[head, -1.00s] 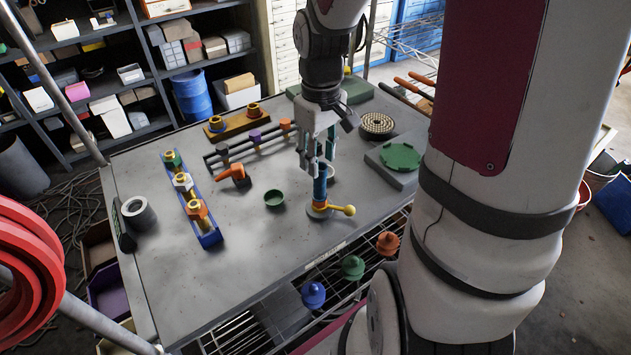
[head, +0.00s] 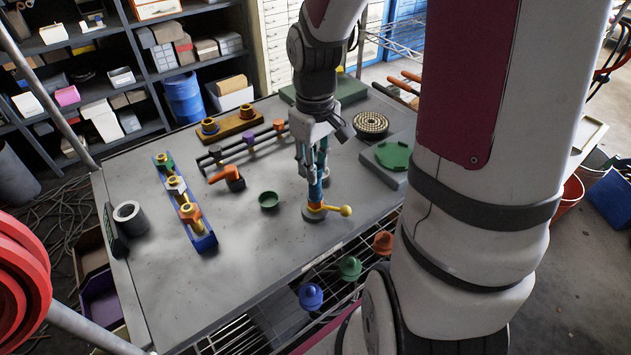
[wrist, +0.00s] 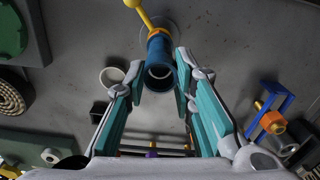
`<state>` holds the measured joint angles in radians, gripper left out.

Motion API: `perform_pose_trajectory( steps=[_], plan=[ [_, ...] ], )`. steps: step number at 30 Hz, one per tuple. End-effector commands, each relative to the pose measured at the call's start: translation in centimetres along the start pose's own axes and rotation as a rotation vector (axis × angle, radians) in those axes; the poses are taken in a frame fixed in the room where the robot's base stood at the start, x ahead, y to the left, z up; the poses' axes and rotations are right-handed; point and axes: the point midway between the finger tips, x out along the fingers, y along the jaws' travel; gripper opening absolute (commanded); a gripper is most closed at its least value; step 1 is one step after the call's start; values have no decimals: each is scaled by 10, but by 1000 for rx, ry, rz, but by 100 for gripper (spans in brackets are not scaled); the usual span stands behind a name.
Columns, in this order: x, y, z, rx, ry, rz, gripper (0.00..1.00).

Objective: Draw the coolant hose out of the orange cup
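The blue coolant hose (head: 316,190) stands upright near the front right of the grey table. Its foot sits in a small orange cup (head: 316,206) on a round grey base, with a yellow ball-ended lever (head: 345,210) sticking out to the right. The wrist view shows the hose's open top end (wrist: 158,62), the orange-yellow collar (wrist: 152,35) and the lever (wrist: 140,12). My gripper (head: 314,172) points down over the hose. Its teal-padded fingers (wrist: 160,76) stand on either side of the hose top, with gaps seemingly visible at both sides.
An orange-handled piece (head: 226,176), a blue rail with nuts (head: 204,240) and a dark rod rack (head: 245,146) lie farther left and behind. A green disc (head: 394,155) sits right. A white ring (wrist: 112,77) is near my fingers.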

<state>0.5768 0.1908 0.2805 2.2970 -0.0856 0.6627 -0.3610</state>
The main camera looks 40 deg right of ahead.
Motion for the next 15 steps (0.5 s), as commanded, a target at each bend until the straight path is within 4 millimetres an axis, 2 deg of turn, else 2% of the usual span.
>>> perform_pose_trajectory(
  steps=[15],
  plan=[
    [-4, 0, 0, 0, 0, 0, 0]
  ],
)
